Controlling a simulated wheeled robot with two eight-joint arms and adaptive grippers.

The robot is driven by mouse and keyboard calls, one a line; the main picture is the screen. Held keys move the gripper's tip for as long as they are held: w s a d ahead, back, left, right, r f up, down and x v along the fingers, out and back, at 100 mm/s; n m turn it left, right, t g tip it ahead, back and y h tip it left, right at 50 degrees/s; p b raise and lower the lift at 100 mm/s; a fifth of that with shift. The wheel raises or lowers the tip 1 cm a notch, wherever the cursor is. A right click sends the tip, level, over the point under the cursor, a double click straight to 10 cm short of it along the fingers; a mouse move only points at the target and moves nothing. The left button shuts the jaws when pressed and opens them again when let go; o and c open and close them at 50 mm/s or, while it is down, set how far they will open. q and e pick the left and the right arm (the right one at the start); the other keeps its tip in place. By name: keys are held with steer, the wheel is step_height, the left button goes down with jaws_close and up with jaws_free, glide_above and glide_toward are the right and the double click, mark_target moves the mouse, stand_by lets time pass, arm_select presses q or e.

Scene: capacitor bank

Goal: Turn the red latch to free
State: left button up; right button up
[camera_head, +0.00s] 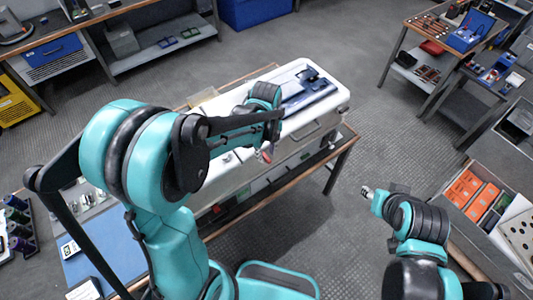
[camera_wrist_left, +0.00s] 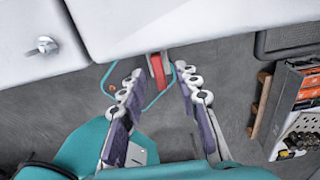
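The red latch (camera_wrist_left: 157,70) hangs at the edge of the white cabinet (camera_wrist_left: 150,22) in the left wrist view. It also shows as a small red piece (camera_head: 267,156) at the cabinet's (camera_head: 322,118) near side in the head view. My left gripper (camera_wrist_left: 159,72) is open, with its purple-grey fingers on either side of the latch and visible gaps beside it. In the head view my left gripper (camera_head: 262,150) is mostly hidden by its arm. My right gripper (camera_head: 368,191) is small at the lower right, away from the cabinet; its opening is unclear.
The cabinet stands on a wooden-edged table (camera_head: 347,140). A metal knob (camera_wrist_left: 43,45) sits on the cabinet's left part in the left wrist view. A bench with orange boxes (camera_head: 463,188) is at the right. Grey floor lies between the table and that bench.

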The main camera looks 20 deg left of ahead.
arm_select(q)
steer(key=shift+s+f, duration=0.1)
steer(key=shift+f, duration=0.35)
jaws_close()
